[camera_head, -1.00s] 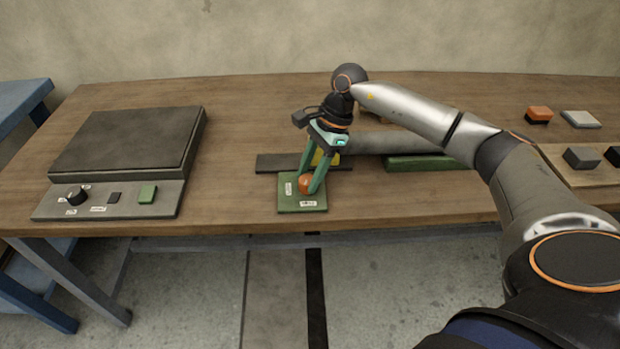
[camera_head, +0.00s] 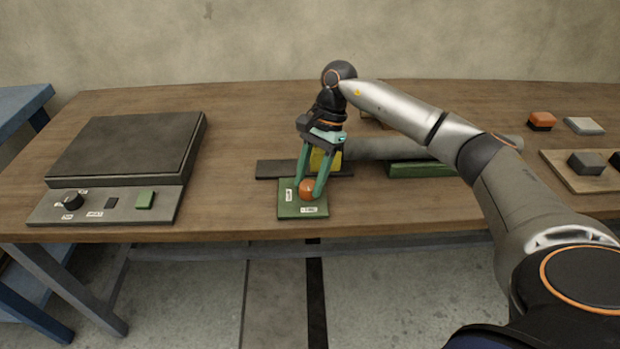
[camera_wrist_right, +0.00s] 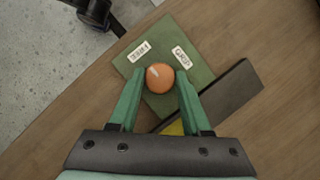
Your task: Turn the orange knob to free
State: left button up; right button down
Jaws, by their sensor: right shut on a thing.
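The orange knob (camera_head: 306,189) sits on a small green plate (camera_head: 288,212) near the table's front edge. My right gripper (camera_head: 309,190) comes down from above, its two green fingers shut on the knob from either side. In the right wrist view the knob (camera_wrist_right: 160,78) shows between the fingertips, with a pale mark on its upper left. The plate carries a FREE label (camera_wrist_right: 139,50) at the upper left and a GRIP label (camera_wrist_right: 182,57) at the upper right. My left gripper is out of view.
A dark bar (camera_head: 275,169) and a yellow block (camera_head: 326,158) lie just behind the plate. A grey roll (camera_head: 385,148) and green strip (camera_head: 420,170) are to the right. A dark flat-topped device (camera_head: 125,148) stands at left, with bare table between.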

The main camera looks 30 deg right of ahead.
jog(key=c, duration=0.6)
grip_release()
jog(key=shift+c, duration=0.2)
jog(key=shift+o, duration=1.4)
jog(key=p+v, duration=0.1)
jog(key=v, duration=1.1)
jog(key=shift+d+r, duration=0.15)
jog(key=shift+r, duration=0.05)
